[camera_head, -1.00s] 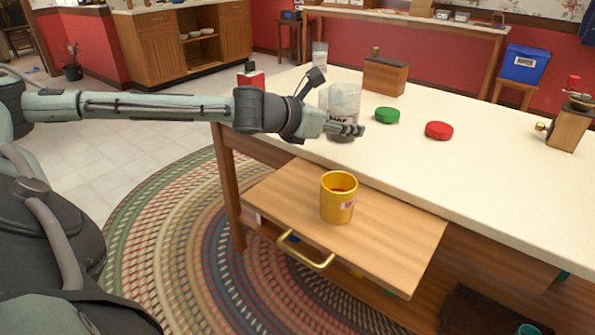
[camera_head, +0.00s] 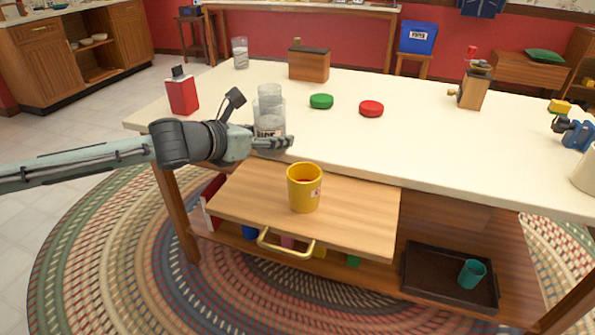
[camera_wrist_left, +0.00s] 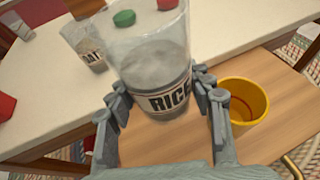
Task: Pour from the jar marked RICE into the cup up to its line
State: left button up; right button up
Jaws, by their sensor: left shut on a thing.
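My left gripper (camera_head: 276,144) is shut on the clear jar marked RICE (camera_wrist_left: 155,65), which holds pale grey contents and has no lid on. The jar (camera_head: 270,119) is roughly upright at the table's front edge, left of and higher than the cup. The yellow cup (camera_head: 304,190) stands upright on the pulled-out wooden board (camera_head: 359,214). In the left wrist view the cup (camera_wrist_left: 263,101) is right of the gripper (camera_wrist_left: 160,108), with a red mark inside. My right gripper is not in view.
Another labelled jar (camera_wrist_left: 83,44) stands behind the held one. A further jar (camera_head: 240,53), a red bottle (camera_head: 182,94), a wooden box (camera_head: 309,65), a green lid (camera_head: 321,101), a red lid (camera_head: 371,108) and a grinder (camera_head: 473,88) stand on the white table (camera_head: 430,135).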

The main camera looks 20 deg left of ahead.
aim_at(273, 158)
pick_arm(q)
jog(key=shift+f, duration=3.2)
jog(key=shift+w+d+r+m+t+y, duration=0.2)
jog(key=shift+d+r+m+t+y, duration=0.35)
jog(key=shift+m, duration=0.35)
jog(key=shift+d+r+m, duration=0.1)
jog(key=shift+r+m, duration=0.1)
jog(key=shift+m, duration=0.3)
jog(key=shift+s+d+r+m+t+y, duration=0.2)
jog(key=shift+d+m+t+y, duration=0.1)
jog(key=shift+m+t+y, duration=0.1)
jog(key=shift+r+m, duration=0.15)
jog(key=shift+m, duration=0.15)
jog(key=shift+w+a+r+m+t+y, duration=0.15)
jog(key=shift+a+r+m+t+y, duration=0.2)
jog(key=shift+m, duration=0.15)
